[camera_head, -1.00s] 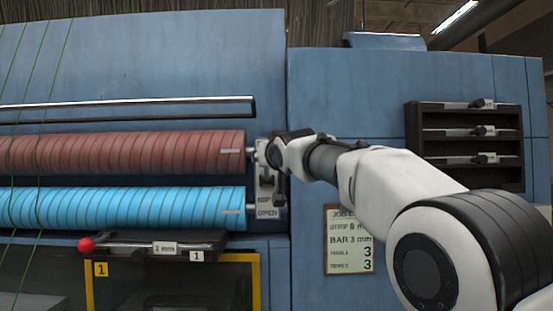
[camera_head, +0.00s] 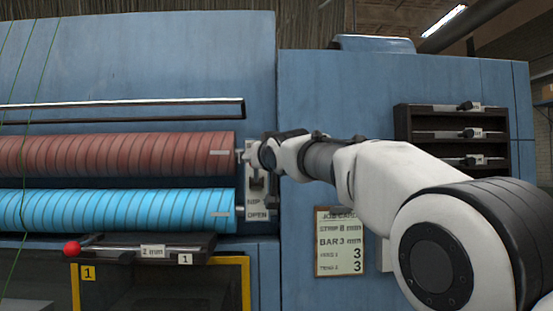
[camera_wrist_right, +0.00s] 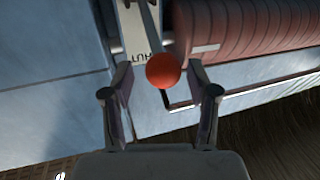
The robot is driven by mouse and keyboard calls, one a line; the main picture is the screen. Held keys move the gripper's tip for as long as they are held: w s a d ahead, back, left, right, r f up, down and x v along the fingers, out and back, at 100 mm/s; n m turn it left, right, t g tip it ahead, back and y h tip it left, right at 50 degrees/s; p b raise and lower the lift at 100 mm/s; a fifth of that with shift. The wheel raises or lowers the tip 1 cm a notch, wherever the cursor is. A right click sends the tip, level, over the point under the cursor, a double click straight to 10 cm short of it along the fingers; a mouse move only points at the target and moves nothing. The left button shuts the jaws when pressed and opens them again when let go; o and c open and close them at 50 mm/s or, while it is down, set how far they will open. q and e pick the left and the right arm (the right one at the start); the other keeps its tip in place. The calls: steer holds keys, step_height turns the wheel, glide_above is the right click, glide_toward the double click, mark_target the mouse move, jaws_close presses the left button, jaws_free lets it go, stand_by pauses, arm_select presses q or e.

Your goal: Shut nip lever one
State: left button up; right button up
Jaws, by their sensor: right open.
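The nip plate (camera_head: 257,207), lettered NIP and OPEN, stands at the right ends of the red roller (camera_head: 120,154) and blue roller (camera_head: 120,210). My right gripper (camera_head: 248,154) is in front of its upper part and hides the lever there. In the right wrist view a red ball knob (camera_wrist_right: 163,71) lies between the open fingers of my right gripper (camera_wrist_right: 160,76), with a gap on both sides. The plate (camera_wrist_right: 140,28) shows behind it with partly hidden upside-down lettering. My left gripper is not in view.
A bar with a red knob (camera_head: 72,248) and a 2 mm label sits below the blue roller, above a yellow frame (camera_head: 246,285). A job card (camera_head: 341,242) and a dark rack of bars (camera_head: 402,140) are on the right cabinet. A metal rail (camera_head: 120,104) runs above the rollers.

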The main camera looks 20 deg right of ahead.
steer(key=s+d, duration=0.1)
steer(key=s, duration=0.5)
steer(key=shift+s+r, duration=0.25)
steer(key=shift+s, duration=0.1)
steer(key=shift+w, duration=0.15)
steer(key=c, duration=0.4)
steer(key=shift+n, duration=0.4)
steer(key=c, duration=0.6)
steer(key=r+n+t, duration=0.1)
steer(key=n, duration=0.1)
steer(key=r+n+t, duration=0.1)
steer(key=n, duration=0.2)
steer(key=s+r+n+t, duration=0.1)
steer(key=n, duration=0.2)
steer(key=shift+a+r, duration=0.1)
steer(key=shift+a, duration=0.1)
jaws_close()
steer(key=s+a+f+n+t+h+b, duration=0.1)
steer(key=s+f+n+t+b, duration=0.3)
steer(key=f+b, duration=0.55)
steer(key=s+a+f+n+t+h+b, duration=0.1)
steer(key=s+f+n+b, duration=0.1)
steer(key=f+n+b, duration=0.7)
steer(key=w+d+r+m+p, duration=0.1)
steer(key=w+r+m+p, duration=0.2)
steer(key=w+r+p, duration=0.4)
steer(key=x, duration=0.5)
steer(key=shift+r, duration=0.3)
